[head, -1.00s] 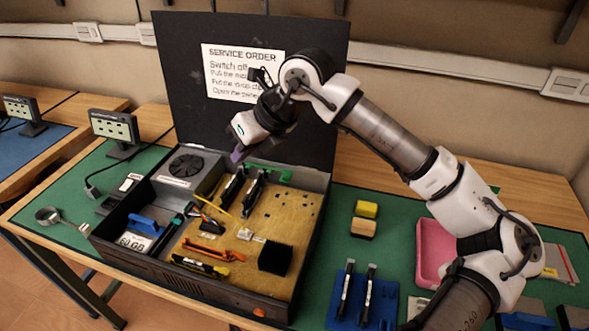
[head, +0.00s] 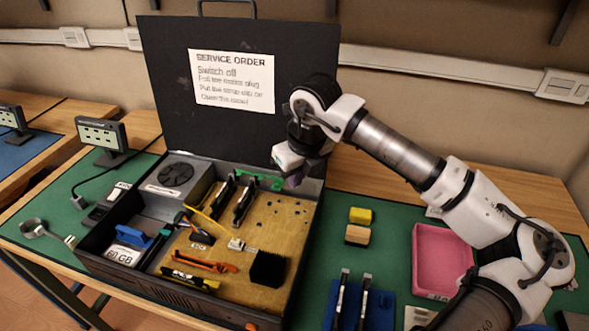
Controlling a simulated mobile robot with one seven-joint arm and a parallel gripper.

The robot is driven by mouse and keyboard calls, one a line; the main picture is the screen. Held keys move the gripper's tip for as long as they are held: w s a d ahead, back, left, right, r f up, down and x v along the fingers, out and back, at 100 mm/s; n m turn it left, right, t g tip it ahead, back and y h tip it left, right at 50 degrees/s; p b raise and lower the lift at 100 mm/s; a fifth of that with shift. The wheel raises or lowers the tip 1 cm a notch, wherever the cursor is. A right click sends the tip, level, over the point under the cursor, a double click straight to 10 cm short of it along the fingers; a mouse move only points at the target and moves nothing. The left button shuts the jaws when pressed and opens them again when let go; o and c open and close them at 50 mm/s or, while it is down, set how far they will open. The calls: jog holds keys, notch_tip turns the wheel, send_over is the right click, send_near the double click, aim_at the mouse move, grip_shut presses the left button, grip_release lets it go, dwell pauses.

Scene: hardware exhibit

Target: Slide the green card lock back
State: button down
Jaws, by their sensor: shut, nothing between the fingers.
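The green card lock (head: 262,181) is a small green piece at the back of the open black computer case (head: 190,312), by the far ends of the dark upright cards (head: 243,202). My gripper (head: 294,181) is shut and empty. In the picture it appears just right of the green lock, over the back right part of the case. Its height above the board and any contact with the lock cannot be told. The fingertips look purple and small in this view.
The raised black lid with a service order sheet (head: 232,80) stands behind the case. A black block (head: 267,268) and an orange lever (head: 205,260) are on the board. Right of the case are yellow and tan blocks (head: 359,216), a blue rack (head: 362,302) and a pink tray (head: 443,262).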

jog(key=p+x, duration=0.1)
jog(key=x, duration=0.4)
jog(key=shift+w+f, duration=0.1)
jog(key=shift+f, duration=0.25)
jog(key=w+a+p, duration=0.2)
jog(key=shift+w+f, duration=0.35)
jog(key=shift+w+a+f, duration=0.15)
jog(key=shift+w+a, duration=0.05)
jog(key=shift+w, duration=0.25)
jog(key=shift+a, duration=0.1)
jog(key=shift+w+a+f, duration=0.1)
jog(key=shift+a+f, duration=0.05)
jog(key=shift+a, duration=0.1)
jog(key=shift+w+a+b, duration=0.25)
jog(key=shift+a+b, duration=0.55)
jog(key=shift+b, duration=0.15)
jog(key=shift+a, duration=0.15)
jog(key=shift+r, duration=0.2)
